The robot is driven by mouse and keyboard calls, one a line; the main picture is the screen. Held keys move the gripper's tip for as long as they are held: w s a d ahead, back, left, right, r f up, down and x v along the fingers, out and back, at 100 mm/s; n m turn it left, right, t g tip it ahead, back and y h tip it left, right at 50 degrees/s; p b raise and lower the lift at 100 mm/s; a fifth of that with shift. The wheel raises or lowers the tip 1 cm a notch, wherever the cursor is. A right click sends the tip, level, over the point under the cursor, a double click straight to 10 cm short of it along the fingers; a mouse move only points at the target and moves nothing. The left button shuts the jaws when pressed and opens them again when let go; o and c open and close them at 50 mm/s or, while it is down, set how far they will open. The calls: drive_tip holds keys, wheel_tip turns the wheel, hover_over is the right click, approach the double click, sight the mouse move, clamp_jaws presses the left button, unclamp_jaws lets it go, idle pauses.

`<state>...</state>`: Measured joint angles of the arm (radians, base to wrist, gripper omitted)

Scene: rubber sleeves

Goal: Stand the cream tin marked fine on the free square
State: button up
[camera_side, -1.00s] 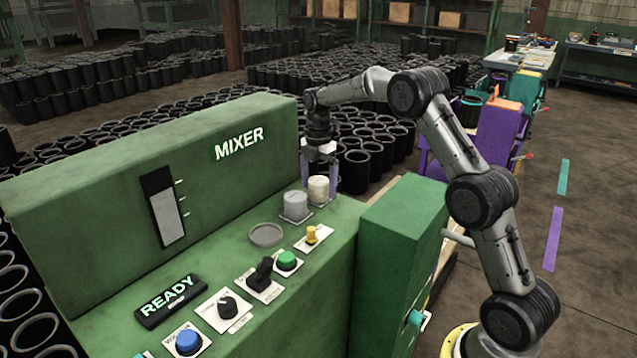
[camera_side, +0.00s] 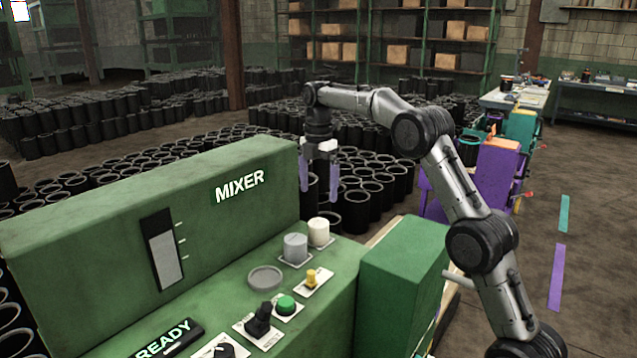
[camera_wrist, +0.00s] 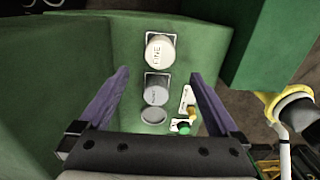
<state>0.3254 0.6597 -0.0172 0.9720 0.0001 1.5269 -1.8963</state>
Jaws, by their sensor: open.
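The cream tin marked FINE (camera_side: 318,231) stands upright on a white-edged square of the green mixer's top, just behind the grey tin. It also shows in the wrist view (camera_wrist: 160,52), with its lettered lid facing up. The grey tin (camera_side: 295,247) stands on another such square; it shows in the wrist view (camera_wrist: 156,90) too. My gripper (camera_side: 319,197) is open and empty above the cream tin, its purple fingers clear of it. I see no empty square.
A round grey dish (camera_side: 265,277) lies in front of the grey tin. A yellow knob (camera_side: 311,278), green button (camera_side: 285,304) and black switch (camera_side: 259,318) stand nearby. The mixer's tall back (camera_side: 150,215) is at left, a green box (camera_side: 402,285) at right.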

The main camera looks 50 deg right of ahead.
drive_tip(key=s+a+r+m+t, duration=0.1)
drive_tip(key=s+a+r+m, duration=0.35)
drive_tip(key=s, duration=0.25)
drive_tip(key=s+a+r+m+t, duration=0.2)
drive_tip(key=s+a+r+m, duration=0.2)
drive_tip(key=s+a, duration=0.3)
drive_tip(key=s+a+f+m+t, duration=0.1)
drive_tip(key=s+a+f+m, duration=0.1)
drive_tip(key=s, duration=0.5)
drive_tip(key=s+a+f+m, duration=0.1)
drive_tip(key=s+f+m, duration=0.2)
drive_tip(key=s, duration=0.3)
drive_tip(key=s+a+f+m+t, duration=0.1)
drive_tip(key=s+a+f+m, duration=0.1)
drive_tip(key=s, duration=0.5)
drive_tip(key=shift+s+a+f+m+t, duration=0.35)
drive_tip(key=shift+f+m, duration=0.45)
drive_tip(key=shift+m, duration=0.45)
